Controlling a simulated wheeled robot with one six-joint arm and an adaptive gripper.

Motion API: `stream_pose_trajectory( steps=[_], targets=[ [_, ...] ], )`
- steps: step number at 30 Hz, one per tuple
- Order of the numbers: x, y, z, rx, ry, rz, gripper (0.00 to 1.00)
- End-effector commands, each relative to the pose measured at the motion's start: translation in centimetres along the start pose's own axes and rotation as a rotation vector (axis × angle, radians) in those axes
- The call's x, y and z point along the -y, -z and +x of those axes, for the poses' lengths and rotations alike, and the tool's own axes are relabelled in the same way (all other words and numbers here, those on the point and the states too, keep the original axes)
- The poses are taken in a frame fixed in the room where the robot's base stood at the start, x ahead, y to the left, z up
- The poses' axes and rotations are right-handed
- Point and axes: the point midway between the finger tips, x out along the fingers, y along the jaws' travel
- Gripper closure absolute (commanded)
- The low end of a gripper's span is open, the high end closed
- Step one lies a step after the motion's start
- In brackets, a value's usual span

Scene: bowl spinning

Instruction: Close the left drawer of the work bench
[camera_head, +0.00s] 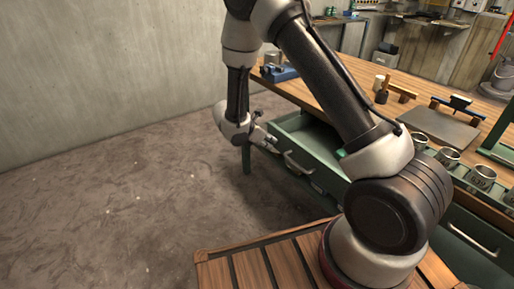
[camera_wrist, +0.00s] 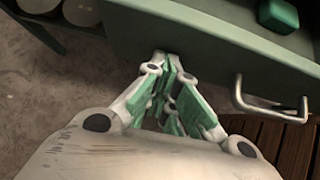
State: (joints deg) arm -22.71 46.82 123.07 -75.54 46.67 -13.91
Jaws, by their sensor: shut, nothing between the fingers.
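The left drawer (camera_head: 304,138) of the work bench stands open, pulled out from under the wooden top, with a metal handle (camera_head: 299,164) on its green front. My gripper (camera_head: 266,143) is at the drawer's front, near its left end. In the wrist view my gripper (camera_wrist: 171,93) is shut and empty, its fingertips close to the drawer front (camera_wrist: 205,58). I cannot tell whether they touch it. The handle (camera_wrist: 268,105) lies to the right of the fingers there. A green block (camera_wrist: 278,16) lies inside the drawer. My arm hides part of the drawer in the head view.
Another drawer handle (camera_head: 472,240) is at the lower right. Open floor (camera_head: 120,190) lies to the left.

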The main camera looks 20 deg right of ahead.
Motion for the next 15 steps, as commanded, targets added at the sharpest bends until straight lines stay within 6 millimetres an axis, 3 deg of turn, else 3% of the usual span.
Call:
stream_pose_trajectory(
  steps=[6,15],
  targets=[
    [0.1,-4.5,4.5,0.001,0.005,0.004,1.00],
    [0.1,-9.6,9.5,0.001,0.003,0.003,1.00]
  ],
)
